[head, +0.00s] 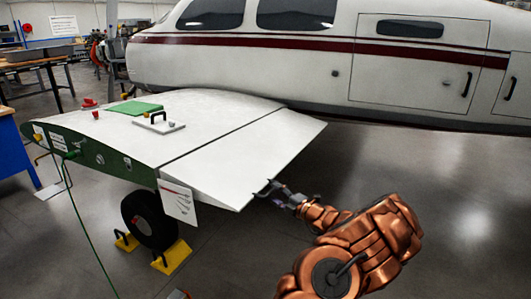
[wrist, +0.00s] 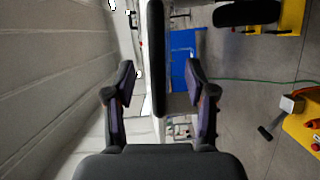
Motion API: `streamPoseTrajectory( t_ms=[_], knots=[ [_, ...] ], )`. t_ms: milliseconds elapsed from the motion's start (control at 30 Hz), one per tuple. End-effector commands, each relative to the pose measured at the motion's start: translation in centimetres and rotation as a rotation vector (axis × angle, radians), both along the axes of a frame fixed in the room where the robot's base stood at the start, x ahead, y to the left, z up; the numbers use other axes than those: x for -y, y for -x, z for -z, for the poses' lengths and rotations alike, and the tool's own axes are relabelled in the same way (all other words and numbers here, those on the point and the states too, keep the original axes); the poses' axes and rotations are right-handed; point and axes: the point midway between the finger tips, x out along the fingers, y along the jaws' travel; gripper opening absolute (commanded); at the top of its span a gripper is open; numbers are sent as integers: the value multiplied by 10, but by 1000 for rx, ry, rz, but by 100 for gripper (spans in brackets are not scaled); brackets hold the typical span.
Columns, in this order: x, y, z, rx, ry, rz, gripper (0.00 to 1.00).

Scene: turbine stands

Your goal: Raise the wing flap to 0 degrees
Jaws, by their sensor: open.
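The white wing flap (head: 245,160) lies along the rear of the wing (head: 195,120), parted from it by a dark gap. Its free edge slopes down below the wing. My gripper (head: 267,187) is at the near part of this edge, low on its right side. In the wrist view my gripper (wrist: 160,92) has its two fingers spread apart, with a dark narrow bar between them. I cannot tell whether that bar is the flap's edge or a handle, or whether the fingers touch it.
A white placard (head: 178,201) hangs at the wing's near end. A wheel (head: 149,219) with yellow chocks (head: 171,256) stands below. The aircraft body (head: 300,65) closes off the back. A green hose (head: 83,228) runs down at left. Bare floor lies at right.

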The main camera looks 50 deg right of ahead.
Motion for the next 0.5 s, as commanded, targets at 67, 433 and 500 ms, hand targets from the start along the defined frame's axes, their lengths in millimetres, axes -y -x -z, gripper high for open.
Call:
streamPoseTrajectory(
  t_ms=[67,433,500],
  knots=[
    [0,5,-3,0,-2,1,55],
    [-1,29,-5,1,1,2,55],
    [-1,34,-5,2,1,1,55]
  ],
)
